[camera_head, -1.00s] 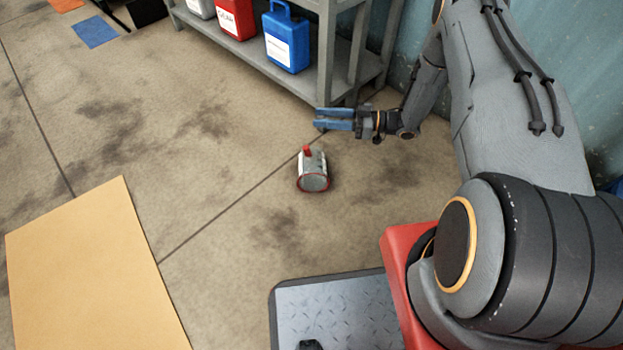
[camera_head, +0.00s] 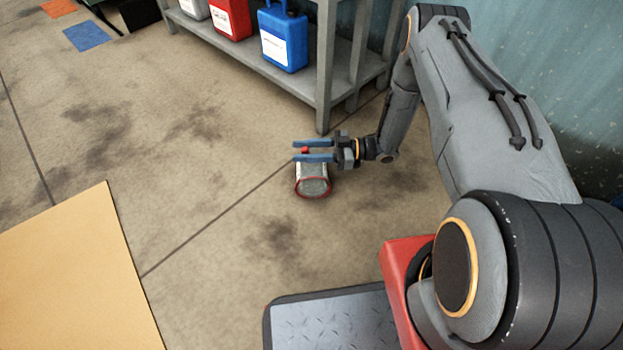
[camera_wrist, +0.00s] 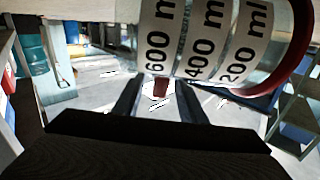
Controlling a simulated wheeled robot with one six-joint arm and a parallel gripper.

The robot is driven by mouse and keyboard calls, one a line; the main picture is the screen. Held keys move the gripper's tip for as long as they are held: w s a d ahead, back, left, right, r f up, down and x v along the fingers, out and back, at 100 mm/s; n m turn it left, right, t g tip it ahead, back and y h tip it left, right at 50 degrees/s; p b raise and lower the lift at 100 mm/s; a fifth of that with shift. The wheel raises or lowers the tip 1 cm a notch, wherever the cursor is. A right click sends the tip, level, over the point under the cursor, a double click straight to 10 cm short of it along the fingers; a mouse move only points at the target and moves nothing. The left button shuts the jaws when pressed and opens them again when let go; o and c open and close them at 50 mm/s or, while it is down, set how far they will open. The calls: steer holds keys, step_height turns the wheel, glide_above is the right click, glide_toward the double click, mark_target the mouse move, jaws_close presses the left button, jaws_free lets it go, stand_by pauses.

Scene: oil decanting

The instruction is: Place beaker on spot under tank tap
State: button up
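The beaker (camera_head: 314,186) is a small clear-grey vessel with a red edge, on the concrete floor in the head view. I cannot tell for sure whether it stands or lies. My gripper (camera_head: 300,151) reaches in from the right over the beaker's far side. Its two blue fingers are apart, with the beaker's red handle showing between them. In the wrist view the beaker (camera_wrist: 207,40) fills the top, with 600, 400 and 200 ml marks. Its red handle (camera_wrist: 160,87) lies between the open fingers (camera_wrist: 157,98), with visible gaps at both sides. The tank tap and spot are not identifiable.
A grey metal shelf (camera_head: 322,70) stands close behind the gripper, holding blue (camera_head: 283,38) and red (camera_head: 229,18) canisters. A tan board (camera_head: 75,275) is at the lower left. An orange (camera_head: 58,8) and a blue floor patch (camera_head: 87,36) lie far left. Mid-left floor is open.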

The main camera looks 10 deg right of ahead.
steer(key=shift+w+a+b, duration=0.1)
steer(key=shift+a+b, duration=0.25)
steer(key=shift+a, duration=0.9)
jaws_close()
